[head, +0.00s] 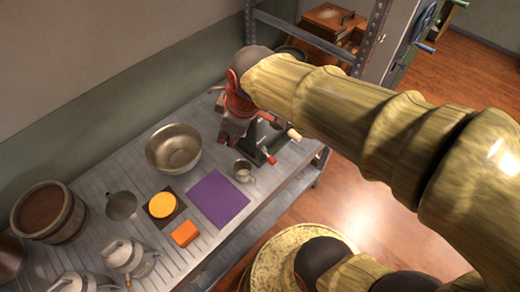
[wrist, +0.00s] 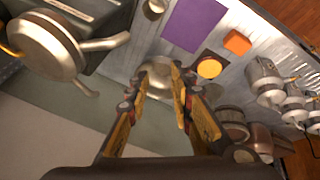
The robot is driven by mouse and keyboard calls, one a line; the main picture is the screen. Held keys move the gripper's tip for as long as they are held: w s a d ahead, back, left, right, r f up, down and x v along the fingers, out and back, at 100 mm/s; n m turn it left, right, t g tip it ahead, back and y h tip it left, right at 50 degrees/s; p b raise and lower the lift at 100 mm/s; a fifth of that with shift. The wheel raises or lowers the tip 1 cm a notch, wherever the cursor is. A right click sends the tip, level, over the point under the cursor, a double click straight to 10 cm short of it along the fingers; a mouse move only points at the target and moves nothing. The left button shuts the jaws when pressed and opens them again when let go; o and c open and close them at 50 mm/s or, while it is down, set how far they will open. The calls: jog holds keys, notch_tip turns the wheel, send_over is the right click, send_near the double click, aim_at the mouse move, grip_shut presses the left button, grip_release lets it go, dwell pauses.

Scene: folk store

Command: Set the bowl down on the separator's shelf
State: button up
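The metal bowl (head: 173,148) stands upright on the slatted metal counter in the head view, left of my gripper (head: 229,137). In the wrist view the bowl (wrist: 160,93) shows beyond and between the fingers of my gripper (wrist: 160,73), partly hidden by them. The fingers are spread apart with nothing held, and the bowl is apart from them. A rounded metal body with spouts, apparently the separator (wrist: 45,45), fills the upper left of the wrist view. In the head view my arm and gripper hide most of it. I cannot make out its shelf.
A small mug (head: 243,171), purple mat (head: 218,199), orange block (head: 185,233) and yellow disc (head: 162,205) lie on the counter near the bowl. A metal cup (head: 121,205), wooden tub (head: 68,220) and metal pots (head: 130,257) stand left. A shelf post (head: 370,38) rises behind my arm.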

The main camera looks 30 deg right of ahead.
jog(key=s+d+r+m+t, duration=0.1)
jog(key=s+d+r+m, duration=0.1)
jog(key=s+m, duration=0.7)
jog(key=shift+s+d+h, duration=0.4)
jog(key=shift+s+d, duration=0.05)
jog(key=shift+s, duration=0.15)
jog(key=shift+r, duration=0.15)
